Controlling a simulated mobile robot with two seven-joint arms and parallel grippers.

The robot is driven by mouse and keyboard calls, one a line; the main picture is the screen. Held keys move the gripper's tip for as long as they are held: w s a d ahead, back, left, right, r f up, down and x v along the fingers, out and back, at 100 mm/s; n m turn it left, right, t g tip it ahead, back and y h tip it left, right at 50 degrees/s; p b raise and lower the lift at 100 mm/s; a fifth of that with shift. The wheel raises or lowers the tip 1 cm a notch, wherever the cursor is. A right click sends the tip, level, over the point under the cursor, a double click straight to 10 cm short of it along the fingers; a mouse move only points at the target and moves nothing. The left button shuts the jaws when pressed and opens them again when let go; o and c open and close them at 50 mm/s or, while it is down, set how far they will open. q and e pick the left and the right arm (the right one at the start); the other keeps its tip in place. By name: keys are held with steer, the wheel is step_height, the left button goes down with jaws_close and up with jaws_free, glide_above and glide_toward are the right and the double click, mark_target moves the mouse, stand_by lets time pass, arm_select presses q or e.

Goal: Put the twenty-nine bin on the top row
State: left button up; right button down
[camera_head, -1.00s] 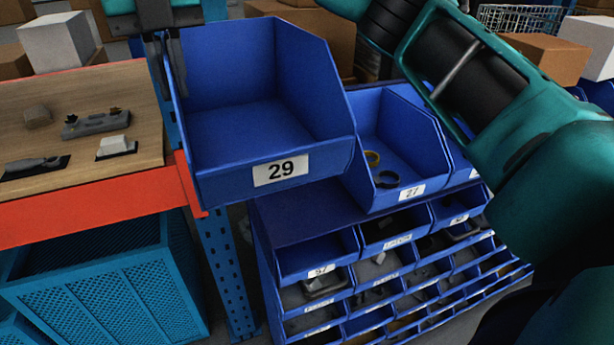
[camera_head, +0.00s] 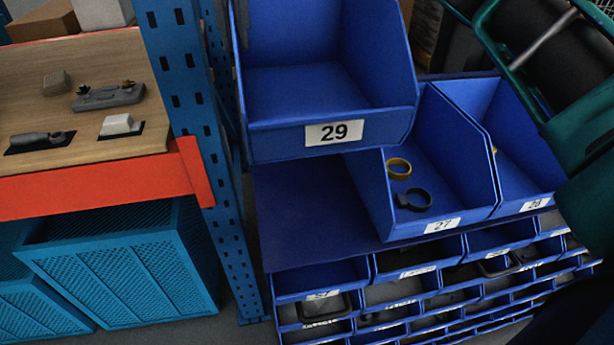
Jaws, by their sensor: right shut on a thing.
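The blue bin labelled 29 (camera_head: 335,132) is empty and upright, at the upper middle of the head view. It is held above the bare left part of the rack's top (camera_head: 310,200), to the left of bin 27 (camera_head: 440,226). Its lower right corner overlaps bin 27 in the picture; I cannot tell whether they touch. My right gripper (camera_head: 241,16) shows only as dark fingertips at the top edge of the picture, shut on bin 29's left wall. Most of that gripper is cut off. My left gripper is not in view.
Bin 27 holds a yellow ring (camera_head: 398,168) and a black ring (camera_head: 412,199). Bin 28 (camera_head: 518,185) stands to its right. Rows of small bins lie below. A blue perforated post (camera_head: 190,110) and a wooden-topped bench (camera_head: 90,150) stand at left.

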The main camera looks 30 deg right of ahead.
step_height(320, 180, down, 20)
stand_by(0.5)
steer(key=c, duration=1.7)
jaws_free()
steer(key=shift+f, duration=0.1)
steer(key=o, duration=0.5)
steer(key=shift+c, duration=0.2)
step_height(320, 180, up, 12)
steer(key=shift+r, duration=0.2)
